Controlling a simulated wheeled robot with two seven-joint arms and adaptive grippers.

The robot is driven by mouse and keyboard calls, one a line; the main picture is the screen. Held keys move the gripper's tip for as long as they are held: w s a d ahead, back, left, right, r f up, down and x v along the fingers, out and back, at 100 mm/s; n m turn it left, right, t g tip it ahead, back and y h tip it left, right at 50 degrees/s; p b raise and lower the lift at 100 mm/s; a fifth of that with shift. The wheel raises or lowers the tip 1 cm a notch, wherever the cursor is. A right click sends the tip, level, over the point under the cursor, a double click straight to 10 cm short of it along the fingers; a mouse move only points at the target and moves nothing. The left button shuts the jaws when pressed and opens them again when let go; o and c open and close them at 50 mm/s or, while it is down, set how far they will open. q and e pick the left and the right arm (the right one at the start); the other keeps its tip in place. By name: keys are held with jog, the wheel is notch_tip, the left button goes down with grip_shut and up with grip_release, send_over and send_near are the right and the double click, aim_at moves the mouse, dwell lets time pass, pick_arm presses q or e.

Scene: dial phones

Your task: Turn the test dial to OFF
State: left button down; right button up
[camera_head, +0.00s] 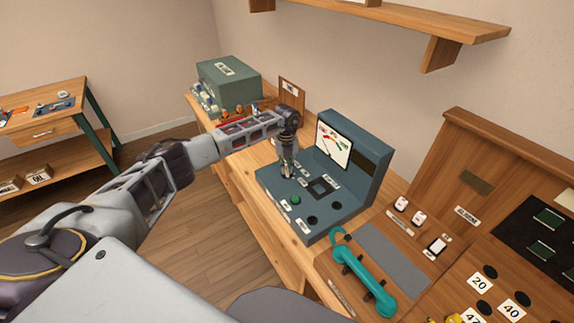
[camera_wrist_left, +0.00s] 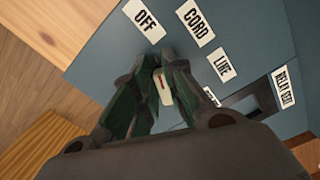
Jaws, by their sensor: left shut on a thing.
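The test set (camera_head: 322,218) is a blue-grey console with a sloped back panel and a meter, on the wooden bench. My left gripper (camera_head: 287,172) reaches down to its left part. In the left wrist view, the gripper (camera_wrist_left: 165,85) is shut on the test dial (camera_wrist_left: 163,88), a pale knob with a red mark. The mark runs nearly up and down, its upper end leaning slightly left. The OFF label (camera_wrist_left: 146,20) lies above the dial, with the CORD label (camera_wrist_left: 194,22) and LINE label (camera_wrist_left: 222,65) to its right. The fingers hide the dial's sides. My right gripper is out of view.
A green button (camera_head: 295,200) and dark round sockets sit on the console near the gripper. A teal handset (camera_head: 362,280) lies on the wooden switchboard to the right. A green box (camera_head: 228,82) stands at the back. A shelf (camera_head: 390,20) hangs above.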

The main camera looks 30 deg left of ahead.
pick_arm(q)
jog(key=shift+a, duration=0.1)
dwell(0.3)
jog(key=c, duration=1.5)
grip_release()
jog(key=shift+o, duration=0.2)
notch_tip(320, 180, up, 12)
